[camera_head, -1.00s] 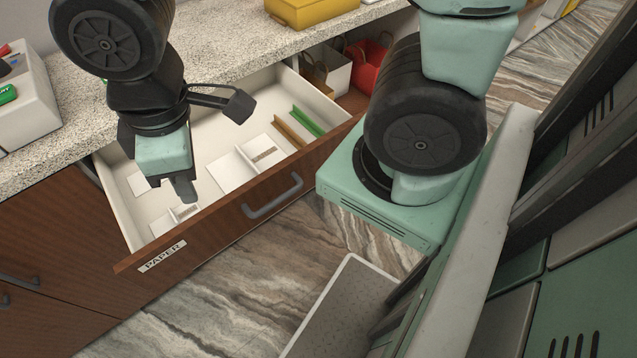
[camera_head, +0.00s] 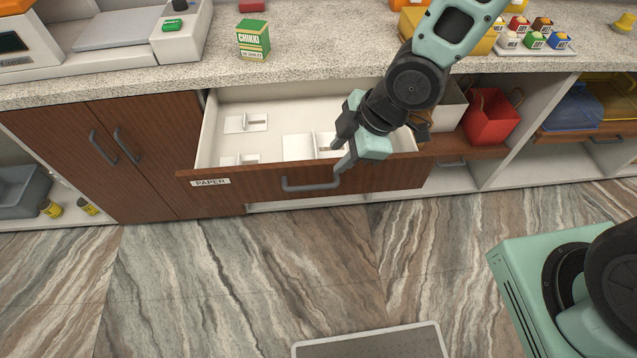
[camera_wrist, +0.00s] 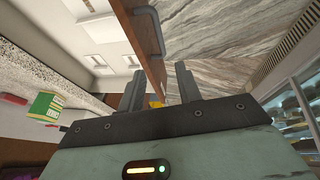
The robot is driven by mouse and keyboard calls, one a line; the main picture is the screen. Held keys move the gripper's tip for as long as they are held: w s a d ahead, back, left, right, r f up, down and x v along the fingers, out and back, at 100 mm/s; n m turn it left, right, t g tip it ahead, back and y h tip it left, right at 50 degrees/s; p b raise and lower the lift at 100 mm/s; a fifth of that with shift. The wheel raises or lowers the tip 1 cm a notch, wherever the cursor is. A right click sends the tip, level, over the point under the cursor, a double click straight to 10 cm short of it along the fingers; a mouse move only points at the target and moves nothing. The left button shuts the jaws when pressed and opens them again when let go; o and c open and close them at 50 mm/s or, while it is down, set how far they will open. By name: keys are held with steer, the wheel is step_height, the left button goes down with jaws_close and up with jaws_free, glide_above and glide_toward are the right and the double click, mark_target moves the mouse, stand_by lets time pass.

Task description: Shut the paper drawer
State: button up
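The paper drawer (camera_head: 240,185) is pulled out from the counter, with a brown wooden front, a "PAPER" label and a grey bar handle (camera_head: 310,184). Its white inside holds several flat white pieces. My gripper (camera_head: 340,158) is over the drawer's front edge, just right of the handle. In the wrist view, my gripper's two fingers (camera_wrist: 158,88) are spread apart with nothing between them, and the drawer's front and handle (camera_wrist: 150,30) lie just beyond them. I cannot tell whether a finger touches the drawer front.
A green Chikki box (camera_head: 253,40) stands on the speckled counter (camera_head: 310,60) above the drawer. Closed cabinet doors (camera_head: 120,150) are to the left. A red bag (camera_head: 490,117) sits on the shelf to the right. The marble-look floor in front is clear up to a grey mat (camera_head: 370,342).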

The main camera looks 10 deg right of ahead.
mark_target(309, 186)
steer(key=x, duration=1.4)
jaws_close()
